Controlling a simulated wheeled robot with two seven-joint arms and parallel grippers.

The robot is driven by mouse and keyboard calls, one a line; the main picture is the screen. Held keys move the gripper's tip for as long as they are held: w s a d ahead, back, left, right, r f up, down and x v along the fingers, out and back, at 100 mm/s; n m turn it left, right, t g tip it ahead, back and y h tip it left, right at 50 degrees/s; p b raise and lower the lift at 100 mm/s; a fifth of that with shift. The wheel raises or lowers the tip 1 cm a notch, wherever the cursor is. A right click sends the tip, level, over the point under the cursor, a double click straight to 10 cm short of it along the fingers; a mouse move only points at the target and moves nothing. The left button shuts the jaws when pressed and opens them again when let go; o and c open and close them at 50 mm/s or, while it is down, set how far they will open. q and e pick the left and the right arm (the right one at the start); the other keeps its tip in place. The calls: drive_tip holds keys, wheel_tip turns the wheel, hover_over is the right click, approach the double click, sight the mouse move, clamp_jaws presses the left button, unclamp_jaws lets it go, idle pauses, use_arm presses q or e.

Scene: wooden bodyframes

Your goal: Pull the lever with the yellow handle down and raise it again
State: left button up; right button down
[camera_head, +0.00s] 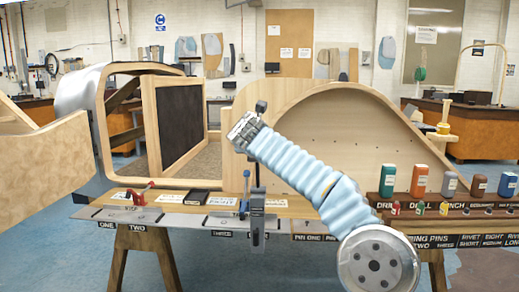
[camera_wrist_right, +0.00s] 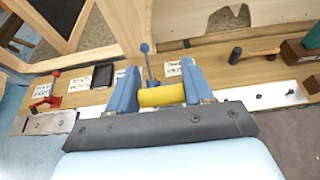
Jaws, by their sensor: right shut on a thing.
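The yellow handle (camera_wrist_right: 162,95) is a short thick cylinder in the right wrist view. It lies crosswise between the two blue fingers of my right gripper (camera_wrist_right: 160,92), which is shut on it. In the head view my right arm, in a pale blue sleeve, reaches up from the lower right. Its gripper (camera_head: 245,130) is above the front edge of the bench, and the yellow handle is hidden there. A dark upright bar (camera_head: 258,218) stands below the gripper at the bench edge. Whether it is part of the lever I cannot tell. My left gripper is not in view.
A blue-handled clamp (camera_wrist_right: 148,66) stands just behind the handle, and a red clamp (camera_wrist_right: 45,95) farther left. A hammer (camera_wrist_right: 252,54) lies to the right. The wooden body frame (camera_head: 320,135) rises behind the bench. Bottles (camera_head: 419,180) stand on a rack at the right.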

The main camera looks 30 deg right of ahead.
drive_tip(key=shift+w+f, duration=0.2)
drive_tip(key=shift+f, duration=0.2)
drive_tip(key=c, duration=0.8)
unclamp_jaws()
drive_tip(key=shift+d, duration=0.1)
drive_tip(key=shift+o, duration=1.4)
drive_tip(key=shift+w, duration=0.15)
drive_tip(key=shift+s+r, duration=0.25)
drive_tip(key=b+v, duration=0.1)
drive_tip(key=v, duration=1.2)
drive_tip(key=shift+r+b, duration=0.2)
drive_tip(key=shift+b, duration=0.15)
